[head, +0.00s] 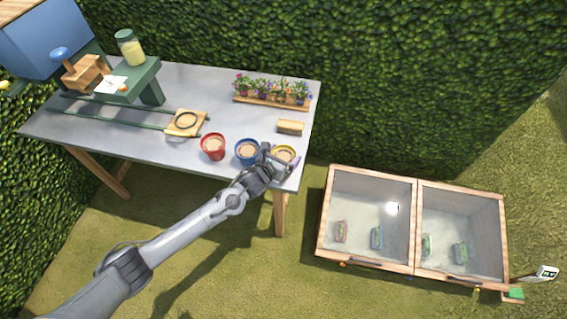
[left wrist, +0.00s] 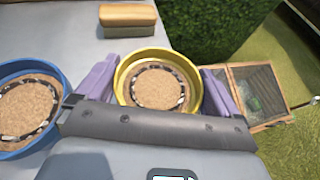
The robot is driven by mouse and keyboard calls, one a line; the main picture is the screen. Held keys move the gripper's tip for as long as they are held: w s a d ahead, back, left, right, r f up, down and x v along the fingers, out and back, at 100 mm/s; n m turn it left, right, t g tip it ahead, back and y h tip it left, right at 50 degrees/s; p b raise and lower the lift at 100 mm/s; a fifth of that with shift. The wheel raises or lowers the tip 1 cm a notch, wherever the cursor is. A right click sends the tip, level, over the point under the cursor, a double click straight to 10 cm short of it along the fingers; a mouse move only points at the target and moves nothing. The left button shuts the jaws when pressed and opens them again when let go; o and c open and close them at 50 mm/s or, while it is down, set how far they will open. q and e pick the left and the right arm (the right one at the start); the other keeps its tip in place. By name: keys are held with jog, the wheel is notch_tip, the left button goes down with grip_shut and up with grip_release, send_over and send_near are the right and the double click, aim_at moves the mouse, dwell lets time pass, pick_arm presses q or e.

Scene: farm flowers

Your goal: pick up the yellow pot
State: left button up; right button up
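The yellow pot (head: 284,152) stands upright at the table's front right corner, filled with brown soil. It also shows in the left wrist view (left wrist: 158,57). My left gripper (head: 279,161) is open at the pot, with one purple finger on each side of its rim in the left wrist view. The fingers look very close to the rim; I cannot tell whether either touches it. The gripper partly hides the pot's near side. My right gripper is not in view.
A blue pot (head: 246,150) stands just left of the yellow pot, and a red pot (head: 213,147) farther left. A wooden block (head: 290,127) lies behind, near a flower tray (head: 270,104). A wooden-framed box (head: 417,225) stands on the grass at right.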

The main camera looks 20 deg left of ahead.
pick_arm(q)
jog(key=c, duration=0.7)
jog(key=shift+c, duration=0.5)
jog(key=shift+r, duration=0.1)
